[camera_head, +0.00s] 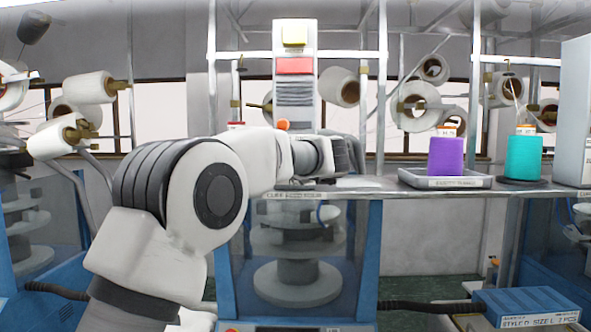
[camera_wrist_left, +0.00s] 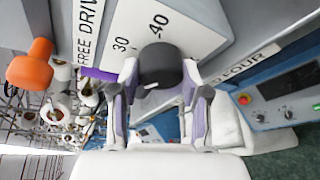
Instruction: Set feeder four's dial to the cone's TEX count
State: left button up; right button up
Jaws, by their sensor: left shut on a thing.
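In the left wrist view, a black dial knob (camera_wrist_left: 160,66) with a white mark sits on a white scale plate (camera_wrist_left: 125,25) printed 30 and 40. My left gripper (camera_wrist_left: 162,82) is shut on the knob, one finger on each side. In the head view my left arm covers the dial, and the gripper (camera_head: 342,157) is seen from behind. A purple cone (camera_head: 445,157) stands in a grey tray (camera_head: 480,182). A teal cone (camera_head: 524,157) stands to its right. Their orange-topped labels are too small to read. My right gripper is not in view.
An orange knob (camera_wrist_left: 30,66) stands near the "FREE DRIVE" sign (camera_wrist_left: 87,25). A column with yellow and red panels (camera_head: 295,66) rises behind my arm. A blue box (camera_head: 530,306) lies low at the right. The shelf (camera_head: 378,188) is bare left of the tray.

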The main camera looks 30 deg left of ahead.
pick_arm(q)
jog(key=o, duration=1.2)
jog(key=shift+c, duration=0.2)
jog(key=v, duration=1.1)
jog(key=shift+s+d, duration=0.25)
jog(key=shift+d, duration=0.05)
